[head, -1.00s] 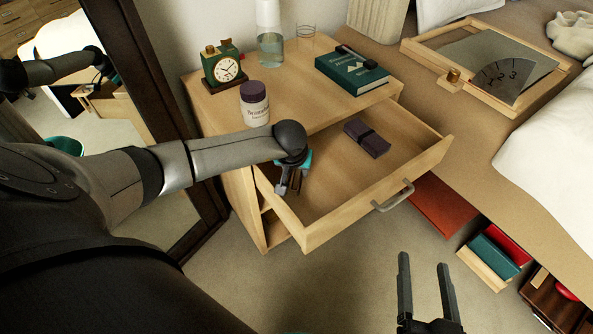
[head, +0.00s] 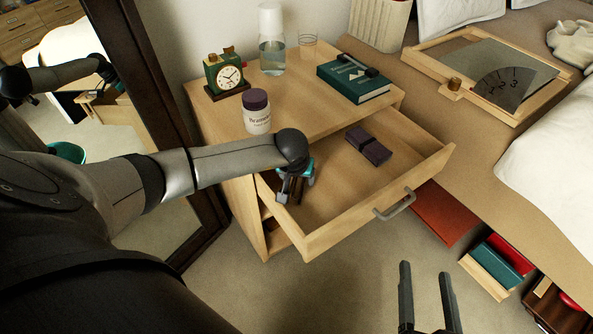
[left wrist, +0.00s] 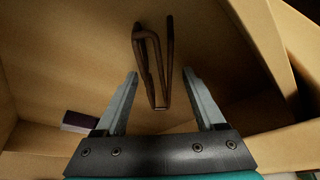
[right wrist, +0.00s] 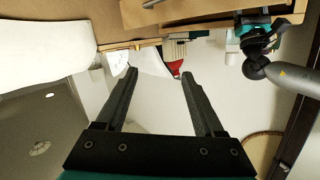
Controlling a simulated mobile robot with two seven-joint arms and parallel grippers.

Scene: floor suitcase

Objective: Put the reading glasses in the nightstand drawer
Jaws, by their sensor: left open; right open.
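The nightstand drawer (head: 345,222) is pulled open. My left gripper (head: 290,192) is inside it at its left end, pointing down. The reading glasses (left wrist: 155,65), thin, brown and folded, are in the drawer just beyond and between the open left fingertips (left wrist: 160,78) in the left wrist view. The fingers stand apart from them on both sides. In the head view the glasses are mostly hidden by the gripper. My right gripper (head: 428,285) is open and empty above the floor, in front of the drawer; its fingers also show in the right wrist view (right wrist: 157,80).
A dark purple case (head: 369,146) lies in the drawer. On the nightstand top stand a clock (head: 226,76), a jar (head: 256,112), a carafe (head: 271,45), a glass (head: 307,46) and a green book (head: 354,82) with a dark item on it. A mirror stands left, the bed right.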

